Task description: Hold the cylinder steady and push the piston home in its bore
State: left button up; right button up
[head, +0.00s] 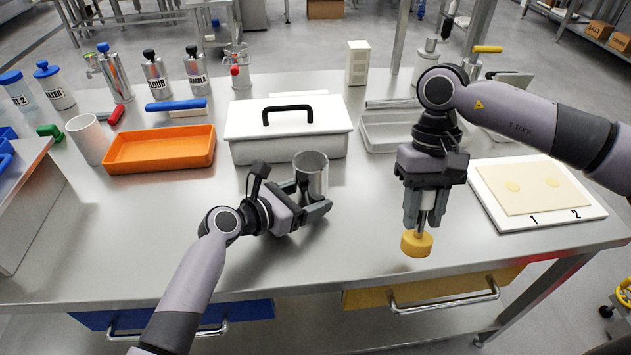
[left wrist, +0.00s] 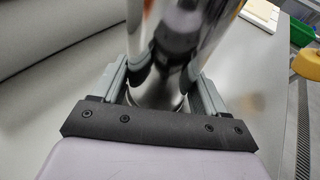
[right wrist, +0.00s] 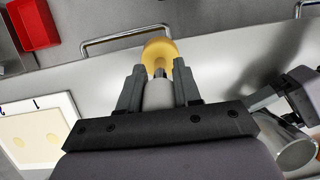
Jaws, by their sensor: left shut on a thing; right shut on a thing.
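The cylinder (head: 312,172) is a shiny metal tube with an open top, standing upright at the middle of the steel worktop. My left gripper (head: 308,198) is shut around its lower part, and the left wrist view shows the cylinder (left wrist: 180,60) between both fingers. The piston has a round yellow end (head: 416,243) on a short metal rod, pointing down. My right gripper (head: 427,212) is shut on its pale upper part, also seen in the right wrist view (right wrist: 158,94). The piston hangs to the right of the cylinder, apart from it. The inside of the bore is hidden.
A white lidded box (head: 287,142) stands just behind the cylinder, with an orange tray (head: 158,150) to its left. A white board (head: 490,212) with a dough sheet lies at the right. The front middle of the worktop (head: 340,255) is clear.

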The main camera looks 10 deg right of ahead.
jog(key=w+a+r+m+t, duration=0.4)
jog(key=w+a+r, duration=0.9)
jog(key=a+r, duration=0.2)
jog(key=shift+w+a+h, duration=0.2)
jog(key=shift+a+h, duration=0.1)
jog(key=shift+a, duration=0.45)
jog(key=shift+f, duration=2.9)
jog(key=shift+f, duration=3.1)
jog(key=o, duration=1.1)
notch_tip(320, 180, up, 12)
jog(key=shift+r, duration=0.15)
